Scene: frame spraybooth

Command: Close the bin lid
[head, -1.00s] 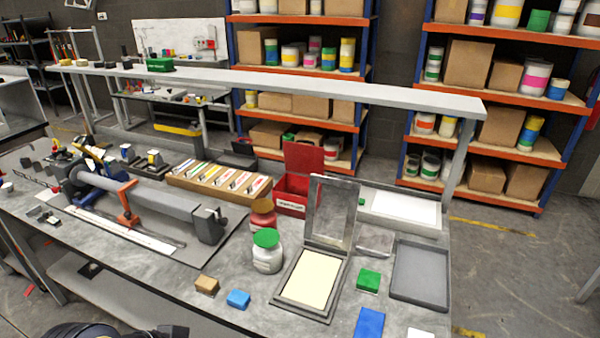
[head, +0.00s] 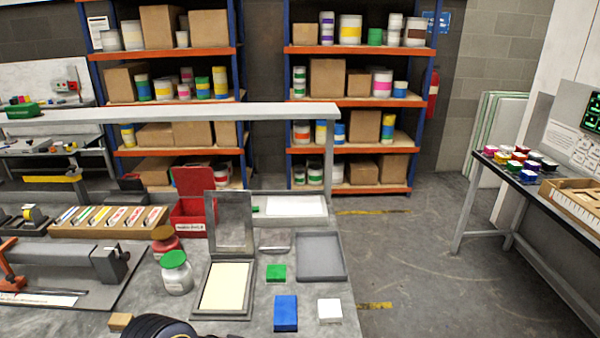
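The red bin (head: 187,219) stands on the workbench, behind the jars and left of the upright mesh frame. Its red lid (head: 194,181) is raised, standing up at the back of the bin, so the bin is open at the top. A white label is on the bin's front. The bin's right side is partly covered by the frame. A black rounded part of my own arm shows at the bottom edge. Neither gripper's fingers are in view.
A white jar with a green cap (head: 175,276) and a red jar (head: 166,246) stand in front of the bin. The hinged frame (head: 231,222) stands open beside it. Grey tray (head: 320,258), blue block (head: 286,313) and white block (head: 330,311) lie to the right. Open floor lies right of the bench.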

